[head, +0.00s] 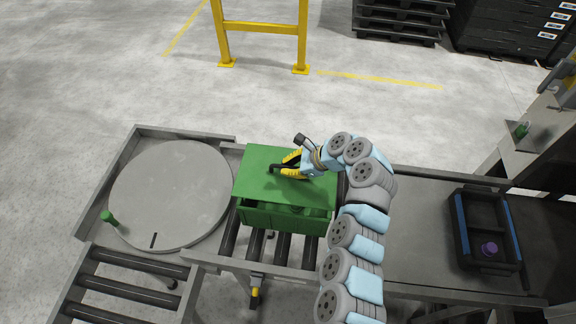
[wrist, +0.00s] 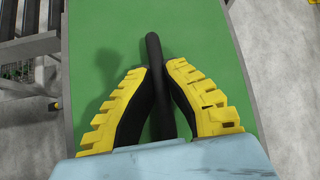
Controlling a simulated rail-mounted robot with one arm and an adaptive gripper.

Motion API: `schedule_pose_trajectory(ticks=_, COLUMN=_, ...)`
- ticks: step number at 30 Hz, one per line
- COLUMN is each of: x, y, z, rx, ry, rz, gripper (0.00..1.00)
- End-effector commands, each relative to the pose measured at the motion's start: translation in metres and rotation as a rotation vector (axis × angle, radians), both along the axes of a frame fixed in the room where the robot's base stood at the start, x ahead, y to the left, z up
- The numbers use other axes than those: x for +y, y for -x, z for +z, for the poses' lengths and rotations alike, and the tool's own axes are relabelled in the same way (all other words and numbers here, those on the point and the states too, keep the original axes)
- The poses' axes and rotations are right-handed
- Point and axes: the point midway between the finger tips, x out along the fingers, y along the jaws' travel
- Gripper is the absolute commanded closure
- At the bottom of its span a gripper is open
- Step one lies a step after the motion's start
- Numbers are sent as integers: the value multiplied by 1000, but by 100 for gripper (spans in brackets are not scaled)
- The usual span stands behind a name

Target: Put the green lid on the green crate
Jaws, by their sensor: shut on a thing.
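The green lid (head: 262,185) is over the green crate (head: 284,221) in the head view. The crate's front wall shows below the lid's front edge, with a dark gap and part of the inside between them. I cannot tell whether the lid touches the crate's rim at the back. My gripper (head: 288,166) has its yellow fingers closed on the lid's black bar handle. In the wrist view, the handle (wrist: 153,50) runs between the fingertips (wrist: 158,72), and the green lid (wrist: 200,30) fills the middle. The crate stands on rollers.
A round grey turntable (head: 170,195) lies left of the crate, with a green knob (head: 108,218) at its edge. A black-and-blue tray (head: 486,228) holding a purple object (head: 489,248) lies on the right. A yellow barrier (head: 262,28) stands behind on open floor.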

Motion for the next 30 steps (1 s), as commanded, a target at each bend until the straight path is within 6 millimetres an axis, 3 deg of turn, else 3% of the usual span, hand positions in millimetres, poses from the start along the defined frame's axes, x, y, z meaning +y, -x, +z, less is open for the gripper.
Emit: schedule_pose_trajectory(ticks=30, x=-1, y=-1, z=-65, rx=-2, ry=0, rz=-2, gripper=100)
